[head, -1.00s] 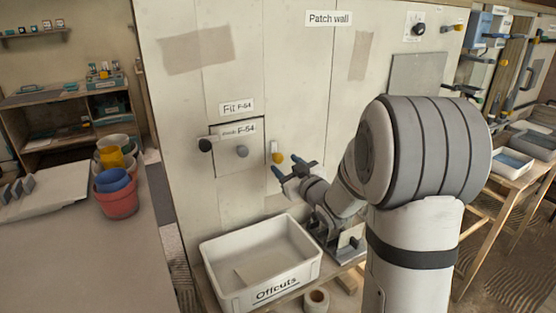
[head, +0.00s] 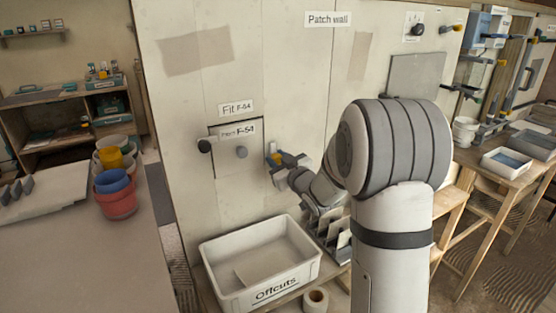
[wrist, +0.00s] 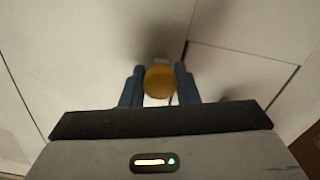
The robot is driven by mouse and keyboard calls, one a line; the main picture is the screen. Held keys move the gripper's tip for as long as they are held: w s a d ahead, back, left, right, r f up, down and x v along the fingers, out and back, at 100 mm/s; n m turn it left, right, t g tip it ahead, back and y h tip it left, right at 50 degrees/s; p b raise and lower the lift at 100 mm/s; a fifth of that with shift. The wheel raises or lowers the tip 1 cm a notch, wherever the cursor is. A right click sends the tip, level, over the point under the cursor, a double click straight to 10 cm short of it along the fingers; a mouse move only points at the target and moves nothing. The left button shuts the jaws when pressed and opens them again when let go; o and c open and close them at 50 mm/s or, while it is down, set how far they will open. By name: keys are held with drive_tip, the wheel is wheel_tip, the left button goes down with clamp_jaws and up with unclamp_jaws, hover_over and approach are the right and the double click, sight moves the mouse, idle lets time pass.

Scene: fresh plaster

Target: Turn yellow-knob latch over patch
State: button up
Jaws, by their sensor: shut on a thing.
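The yellow-knob latch (head: 275,155) is on the wall just right of the square patch (head: 224,168). Its yellow knob (wrist: 160,82) shows close up in the wrist view, between two blue fingers. My gripper (head: 279,158) is shut on this knob; it also shows in the wrist view (wrist: 160,88). The patch sits in its opening, labelled F-54, with a grey knob (head: 241,152) in its middle. The latch's bar is mostly hidden behind the knob and fingers.
A white Offcuts bin (head: 289,282) stands below the patch, with a slotted rack (head: 333,232) to its right. A bench with stacked pots (head: 116,193) is at the left. The wall around the patch is mostly bare.

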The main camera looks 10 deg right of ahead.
drive_tip(key=c, duration=0.4)
drive_tip(key=shift+o, duration=0.2)
drive_tip(key=shift+f+b, duration=0.1)
drive_tip(key=shift+b, duration=0.4)
drive_tip(key=shift+f+n+b, duration=0.15)
drive_tip(key=shift+n+b, duration=0.45)
drive_tip(key=shift+b, duration=0.35)
drive_tip(key=n+b, duration=0.2)
drive_tip(key=b, duration=0.2)
drive_tip(key=shift+f, duration=0.1)
drive_tip(key=n+b, duration=0.5)
drive_tip(key=b, duration=0.1)
drive_tip(key=n+b, duration=0.5)
drive_tip(key=b, duration=0.1)
drive_tip(key=n+b, duration=0.2)
drive_tip(key=n, duration=0.1)
drive_tip(key=n+b, duration=0.1)
drive_tip(key=shift+r+n+b, duration=0.3)
